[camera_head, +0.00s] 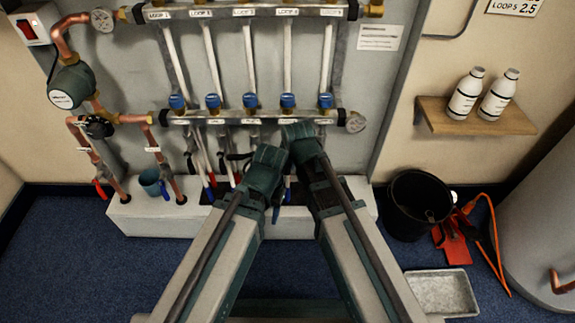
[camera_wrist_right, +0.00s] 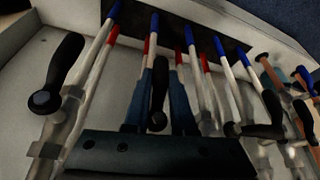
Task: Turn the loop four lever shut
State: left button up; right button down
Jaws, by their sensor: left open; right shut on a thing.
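The loop four label (camera_head: 287,12) is on the upper rail in the head view, above the fourth pipe. My right gripper (camera_head: 299,132) is at the lower rail under that pipe and hides the lever there. In the right wrist view, its two blue-grey fingers (camera_wrist_right: 159,98) are shut around a black lever (camera_wrist_right: 158,80), which appears to be the loop four lever. Its handle points roughly along the pipes. My left gripper (camera_head: 267,160) is open, just left of and below the right one. Its fingertips are hard to make out.
Neighbouring black levers hang close on both sides, one left (camera_wrist_right: 62,72) and one crosswise at right (camera_wrist_right: 262,131) in the wrist view. A black bucket (camera_head: 420,205), metal tray (camera_head: 441,293) and wooden shelf (camera_head: 475,118) are at right. The two grippers nearly touch.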

jog(key=shift+f+y, duration=0.1)
jog(key=shift+y, duration=0.2)
jog(key=shift+a+y+b, duration=0.2)
jog(key=shift+y+b, duration=0.25)
jog(key=shift+y, duration=0.05)
jog(key=a+r+m+t+y+b, duration=0.1)
jog(key=y+b, duration=0.4)
jog(key=b, duration=0.1)
jog(key=a+r+m+t+y+b, duration=0.1)
jog(key=m+y+b, duration=0.1)
jog(key=y+b, duration=0.3)
jog(key=a+r+m+t+y+b, duration=0.1)
jog(key=r+y+b, duration=0.1)
jog(key=y+b, duration=0.3)
jog(key=shift+a+m+b, duration=0.15)
jog(key=shift+m+b, duration=0.25)
jog(key=shift+b, duration=0.9)
jog(key=shift+r+y, duration=0.1)
jog(key=shift+y, duration=0.2)
jog(key=c, duration=0.8)
grip_release()
jog(key=shift+o, duration=0.2)
